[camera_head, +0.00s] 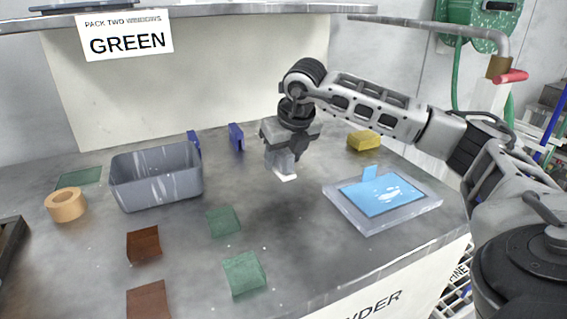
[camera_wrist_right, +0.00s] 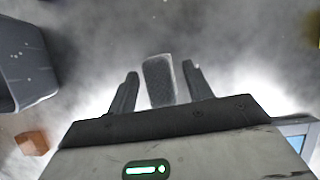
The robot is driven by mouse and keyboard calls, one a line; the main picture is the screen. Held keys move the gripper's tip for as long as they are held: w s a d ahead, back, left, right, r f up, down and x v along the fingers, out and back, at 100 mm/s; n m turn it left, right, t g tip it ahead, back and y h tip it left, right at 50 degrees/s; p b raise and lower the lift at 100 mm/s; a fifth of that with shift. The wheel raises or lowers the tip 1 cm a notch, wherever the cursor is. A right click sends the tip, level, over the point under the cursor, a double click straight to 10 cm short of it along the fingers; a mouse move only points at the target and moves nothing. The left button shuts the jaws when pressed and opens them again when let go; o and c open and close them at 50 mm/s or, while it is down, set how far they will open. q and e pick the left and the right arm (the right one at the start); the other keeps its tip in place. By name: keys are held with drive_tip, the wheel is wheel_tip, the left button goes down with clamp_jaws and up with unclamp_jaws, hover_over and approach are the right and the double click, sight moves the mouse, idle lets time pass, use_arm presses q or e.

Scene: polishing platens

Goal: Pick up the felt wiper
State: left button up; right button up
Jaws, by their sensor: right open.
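A grey block that looks like the felt wiper (camera_wrist_right: 159,80) stands between the two fingers of my right gripper (camera_wrist_right: 160,84) in the wrist view. A gap shows on each side of it, so the fingers are open around it and not closed on it. In the head view my right gripper (camera_head: 283,163) points down over the middle of the bench. A small pale end of the wiper (camera_head: 286,177) shows just below the fingers, and the rest is hidden by them. My left gripper is in neither view.
A grey bin (camera_head: 158,192) stands to the left, and its wall shows in the wrist view (camera_wrist_right: 25,85). A tray with a blue sheet (camera_head: 383,194) lies to the right, a yellow block (camera_head: 363,140) behind it. Green and brown squares lie in front. Two blue pieces stand behind.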

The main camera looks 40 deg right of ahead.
drive_tip(key=shift+f, duration=0.1)
drive_tip(key=c, duration=1.1)
drive_tip(key=shift+r, duration=0.7)
drive_tip(key=s+a+r, duration=0.1)
drive_tip(key=s+r, duration=0.3)
drive_tip(key=s+a+r, duration=0.2)
drive_tip(key=s+r, duration=0.1)
drive_tip(key=s, duration=0.2)
drive_tip(key=s+a+r, duration=0.1)
drive_tip(key=s+r, duration=0.3)
drive_tip(key=shift+s+a+r, duration=0.15)
drive_tip(key=shift+r, duration=0.2)
